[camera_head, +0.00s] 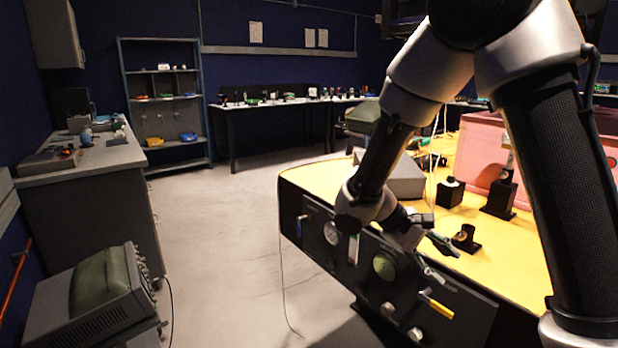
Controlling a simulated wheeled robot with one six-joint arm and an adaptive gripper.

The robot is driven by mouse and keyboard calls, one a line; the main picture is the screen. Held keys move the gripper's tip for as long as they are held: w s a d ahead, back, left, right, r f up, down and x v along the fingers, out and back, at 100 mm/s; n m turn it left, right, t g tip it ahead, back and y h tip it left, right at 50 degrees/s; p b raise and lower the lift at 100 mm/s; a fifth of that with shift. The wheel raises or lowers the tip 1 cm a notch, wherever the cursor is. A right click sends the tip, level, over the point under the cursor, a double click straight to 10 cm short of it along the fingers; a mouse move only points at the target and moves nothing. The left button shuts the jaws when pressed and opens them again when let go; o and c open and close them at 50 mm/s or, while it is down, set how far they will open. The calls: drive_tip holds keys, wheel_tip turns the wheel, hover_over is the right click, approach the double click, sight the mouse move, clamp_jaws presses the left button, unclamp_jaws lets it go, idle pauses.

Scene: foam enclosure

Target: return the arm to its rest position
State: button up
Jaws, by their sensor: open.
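My arm comes in from the upper right, bends at the top and reaches down to the left. My gripper (440,258) is low over the front edge of a yellow-topped bench (325,182), in front of its dark control panel (320,258). The fingers are open, and I see nothing between them. Whether they touch the panel or the bench edge I cannot tell. A small black mount (465,239) stands on the bench just right of the fingers.
On the bench are a grey box (404,180), a black block (450,192), a black post (499,197) and a pink case (482,150). A yellow-handled lever (436,304) juts from the panel. The floor (225,240) between is mostly clear.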

drive_tip(key=s+d+r+m+t+y, duration=0.2)
drive_tip(key=s+d+r+t+y, duration=0.1)
drive_tip(key=s+r, duration=0.4)
drive_tip(key=s+d+r+m+t+y, duration=0.3)
drive_tip(key=s+d+r+y, duration=0.2)
drive_tip(key=s+r, duration=0.3)
drive_tip(key=shift+s+r+y, duration=0.3)
drive_tip(key=shift+y, duration=0.4)
